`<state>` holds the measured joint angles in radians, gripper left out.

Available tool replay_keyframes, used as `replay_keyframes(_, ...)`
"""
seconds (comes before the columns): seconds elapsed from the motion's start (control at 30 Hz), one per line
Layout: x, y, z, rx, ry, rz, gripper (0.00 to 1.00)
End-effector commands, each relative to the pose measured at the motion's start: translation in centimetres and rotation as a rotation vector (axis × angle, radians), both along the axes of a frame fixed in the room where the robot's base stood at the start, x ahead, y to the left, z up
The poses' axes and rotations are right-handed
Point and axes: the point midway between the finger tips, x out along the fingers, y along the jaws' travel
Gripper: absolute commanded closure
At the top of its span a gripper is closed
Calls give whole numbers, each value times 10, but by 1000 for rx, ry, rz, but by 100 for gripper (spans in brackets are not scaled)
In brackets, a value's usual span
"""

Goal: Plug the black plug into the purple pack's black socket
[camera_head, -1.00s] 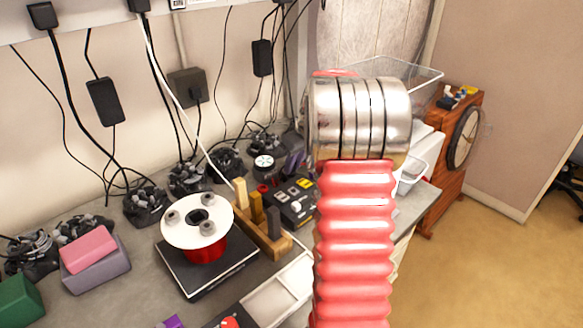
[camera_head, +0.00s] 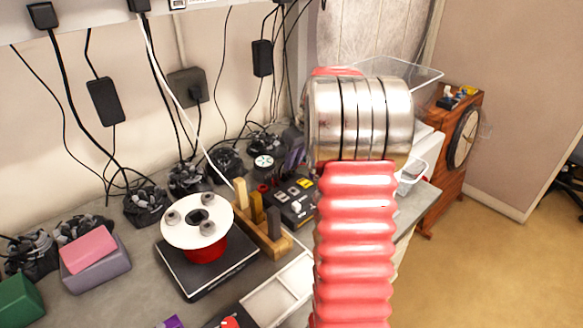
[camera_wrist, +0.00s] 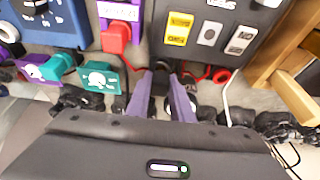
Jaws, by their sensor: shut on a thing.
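In the wrist view my gripper (camera_wrist: 160,84) reaches up from the bottom middle, with two purple-grey fingers close together. It is shut on a small dark piece, seemingly the black plug (camera_wrist: 160,72), mostly hidden between the fingertips. Red wire shows on both sides of the tips. A purple pack (camera_wrist: 120,11) with a pale label lies just up and left of the fingertips, with a red connector (camera_wrist: 115,38) at its near edge. I cannot make out its black socket. In the head view my arm hides the gripper and plug.
A black box with yellow and white labels (camera_wrist: 206,30) lies right of the fingertips, near a wooden block rack (camera_wrist: 292,82). Teal connectors (camera_wrist: 98,77) and a blue pack (camera_wrist: 48,25) are at left. In the head view a spool (camera_head: 205,240) stands on the bench, with cable bundles behind.

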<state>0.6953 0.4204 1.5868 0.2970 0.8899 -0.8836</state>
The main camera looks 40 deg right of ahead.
Motion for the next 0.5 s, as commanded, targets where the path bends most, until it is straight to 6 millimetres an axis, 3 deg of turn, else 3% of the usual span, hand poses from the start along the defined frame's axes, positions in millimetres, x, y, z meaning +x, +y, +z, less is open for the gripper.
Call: replay_keyframes(0.5, 0, 0, 7, -1, -1, 0, 100)
